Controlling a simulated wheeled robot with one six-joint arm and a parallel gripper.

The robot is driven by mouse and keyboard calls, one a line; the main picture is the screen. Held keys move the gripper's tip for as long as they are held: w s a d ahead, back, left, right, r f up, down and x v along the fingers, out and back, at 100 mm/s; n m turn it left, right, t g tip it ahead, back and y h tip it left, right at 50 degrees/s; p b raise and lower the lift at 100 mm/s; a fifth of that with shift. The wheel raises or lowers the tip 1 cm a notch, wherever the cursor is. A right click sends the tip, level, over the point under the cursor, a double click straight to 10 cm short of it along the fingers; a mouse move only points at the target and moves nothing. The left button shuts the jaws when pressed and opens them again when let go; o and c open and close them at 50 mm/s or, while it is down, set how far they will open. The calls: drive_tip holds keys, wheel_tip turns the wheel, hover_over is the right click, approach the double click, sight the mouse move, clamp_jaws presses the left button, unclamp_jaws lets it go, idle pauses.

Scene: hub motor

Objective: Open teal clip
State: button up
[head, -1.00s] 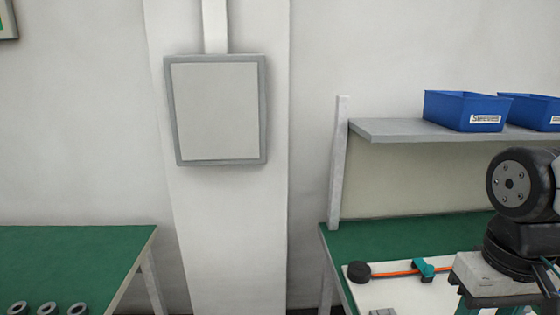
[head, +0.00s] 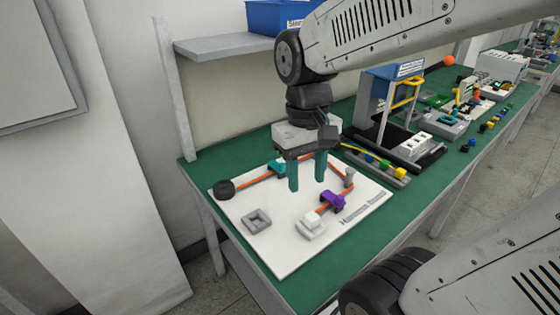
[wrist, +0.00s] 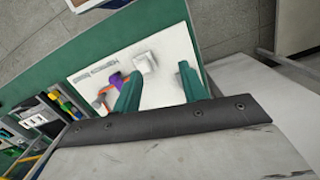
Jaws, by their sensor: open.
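The teal clip (head: 277,167) sits on the orange cable (head: 255,180) near the back left of the white harness board (head: 285,262). My gripper (head: 307,176) hangs above the board, open and empty, its two teal fingers pointing down. In the head view it is just right of the teal clip, and its base partly covers the cable. In the wrist view my gripper (wrist: 160,90) has its fingers apart, with bare board between them. The teal clip cannot be made out in the wrist view. Whether its latch is open or shut is too small to tell.
A purple clip (head: 332,200) holds the cable beside a white connector (head: 311,226). A black round part (head: 224,189), a grey square block (head: 256,220) and a grey post (head: 349,177) are also on the board.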

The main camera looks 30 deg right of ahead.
drive_tip(key=w+d+f, duration=0.4)
drive_tip(key=w, duration=0.6)
drive_tip(key=t, duration=0.1)
hover_over(282, 164)
wheel_tip(282, 164, down, 8)
drive_tip(key=shift+r, duration=0.2)
wheel_tip(282, 164, down, 8)
drive_tip(key=shift+r, duration=0.15)
clamp_jaws()
